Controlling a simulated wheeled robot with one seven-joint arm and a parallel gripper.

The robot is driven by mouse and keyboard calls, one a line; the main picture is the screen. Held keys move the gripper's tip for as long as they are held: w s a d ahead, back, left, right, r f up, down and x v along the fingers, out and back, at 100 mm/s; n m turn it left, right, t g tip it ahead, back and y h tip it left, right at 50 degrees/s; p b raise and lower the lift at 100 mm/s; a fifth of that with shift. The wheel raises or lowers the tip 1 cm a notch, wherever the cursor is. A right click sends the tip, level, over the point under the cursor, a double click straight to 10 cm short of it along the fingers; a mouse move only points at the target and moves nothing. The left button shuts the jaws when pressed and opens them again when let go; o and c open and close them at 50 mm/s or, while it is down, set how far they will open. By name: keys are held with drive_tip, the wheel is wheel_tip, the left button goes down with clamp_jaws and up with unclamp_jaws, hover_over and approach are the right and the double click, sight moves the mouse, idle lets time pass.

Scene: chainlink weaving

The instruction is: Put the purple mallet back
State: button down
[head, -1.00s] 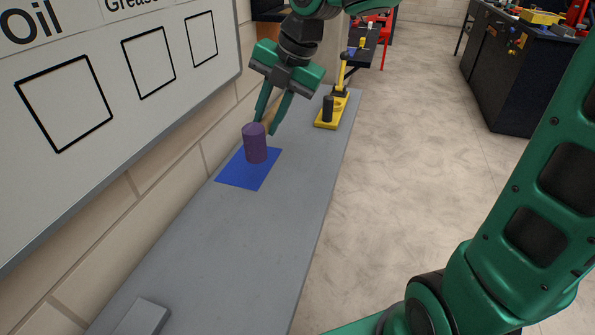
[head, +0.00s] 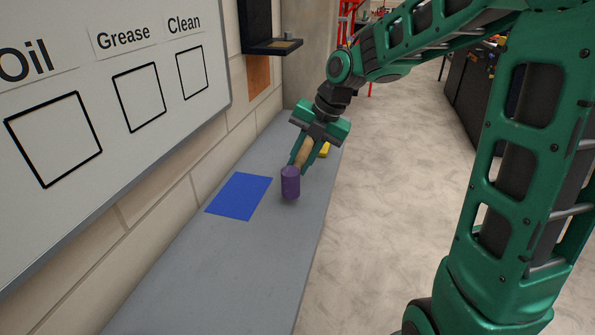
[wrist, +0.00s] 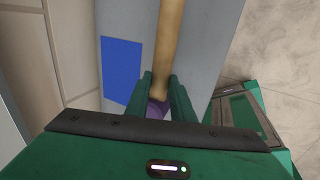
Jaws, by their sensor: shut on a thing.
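The purple mallet has a purple cylindrical head (head: 290,184) and a tan handle (head: 304,152). My gripper (head: 298,162) is shut on the mallet and holds it over the grey bench, to the right of the blue mat (head: 238,197). The head hangs below the fingers; I cannot tell if it touches the bench. In the wrist view the handle (wrist: 168,40) runs up between the fingers (wrist: 161,88), and part of the purple head (wrist: 156,108) shows between them. The blue mat (wrist: 122,70) is bare, to the left.
The grey bench (head: 215,270) is clear in front. A white board (head: 110,160) with black squares, labelled Oil, Grease and Clean, is on the left wall. A dark shelf (head: 283,46) is on the wall behind.

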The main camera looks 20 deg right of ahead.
drive_tip(key=shift+f, duration=1.35)
drive_tip(key=c, duration=1.5)
unclamp_jaws()
drive_tip(key=shift+f, duration=0.1)
drive_tip(key=shift+c, duration=0.2)
drive_tip(key=shift+f, duration=0.1)
drive_tip(key=v, duration=1)
drive_tip(key=shift+d+r, duration=0.25)
drive_tip(key=shift+d, duration=0.1)
drive_tip(key=s+d+f+m+g+h, duration=0.1)
drive_tip(key=s+d+f+m, duration=0.2)
drive_tip(key=s+m, duration=0.6)
drive_tip(key=s+d+f+m+g+h, duration=0.1)
drive_tip(key=s+d+f+m, duration=0.2)
drive_tip(key=s+m, duration=0.7)
drive_tip(key=s+d+f+m+h, duration=0.1)
drive_tip(key=s+d+f+m, duration=0.2)
drive_tip(key=s+d+m, duration=0.4)
drive_tip(key=s+m, duration=0.2)
drive_tip(key=m, duration=0.7)
drive_tip(key=shift+s+g, duration=0.2)
drive_tip(key=shift+g, duration=0.2)
